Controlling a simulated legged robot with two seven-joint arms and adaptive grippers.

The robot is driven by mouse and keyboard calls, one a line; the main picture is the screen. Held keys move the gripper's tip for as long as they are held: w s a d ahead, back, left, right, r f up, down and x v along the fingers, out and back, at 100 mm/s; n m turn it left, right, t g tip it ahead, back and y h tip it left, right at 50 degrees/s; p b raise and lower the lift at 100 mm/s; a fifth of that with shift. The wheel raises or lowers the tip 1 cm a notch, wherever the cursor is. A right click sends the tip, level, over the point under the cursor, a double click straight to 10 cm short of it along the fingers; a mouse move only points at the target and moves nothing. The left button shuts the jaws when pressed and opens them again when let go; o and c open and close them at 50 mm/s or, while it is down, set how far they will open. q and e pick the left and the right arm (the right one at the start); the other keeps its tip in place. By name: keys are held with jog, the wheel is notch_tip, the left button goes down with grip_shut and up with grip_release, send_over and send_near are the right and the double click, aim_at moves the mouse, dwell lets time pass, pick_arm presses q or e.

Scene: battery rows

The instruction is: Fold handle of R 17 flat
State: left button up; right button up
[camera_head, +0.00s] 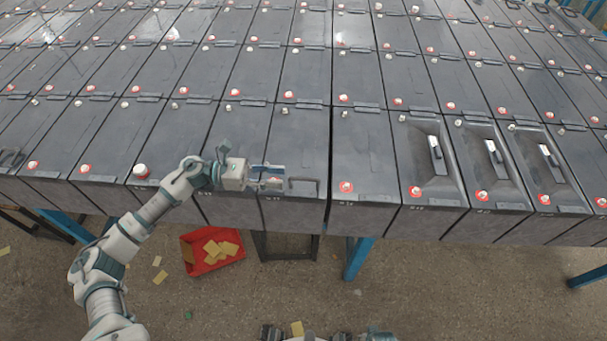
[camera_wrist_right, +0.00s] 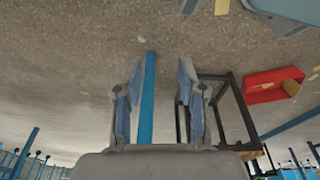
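The labels on the front faces are too small to read, so I cannot tell which battery is R 17. My left gripper (camera_head: 280,177) is just left of this handle, low over the battery tops, with its fingers pointing right. Its fingers look apart with a gap between them; contact with the handle cannot be told. My right gripper (camera_wrist_right: 158,90) is open and empty, away from the batteries, facing the floor.
Several rows of batteries fill the table. Three front batteries at right have recessed tops with light handles (camera_head: 436,154). A white cap (camera_head: 141,171) stands left of my left gripper. A red bin (camera_head: 187,254) with yellowish pieces and a blue table leg (camera_head: 357,258) are below.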

aim_at(316, 180)
pick_arm(q)
jog(key=d+p, duration=0.1)
jog(key=d, duration=0.7)
jog(key=shift+d+r, duration=0.15)
jog(key=shift+d, duration=0.05)
jog(key=shift+a, duration=0.45)
jog(key=shift+d, duration=0.6)
jog(key=c, duration=0.6)
jog(key=shift+d, duration=0.2)
grip_shut()
jog(key=shift+a, duration=0.1)
pick_arm(e)
jog(key=f, duration=0.1)
jog(key=s+f, duration=0.1)
jog(key=f, duration=0.1)
jog(key=shift+s+d+f, duration=0.2)
jog(key=shift+s+d, duration=0.15)
jog(key=shift+d, duration=0.05)
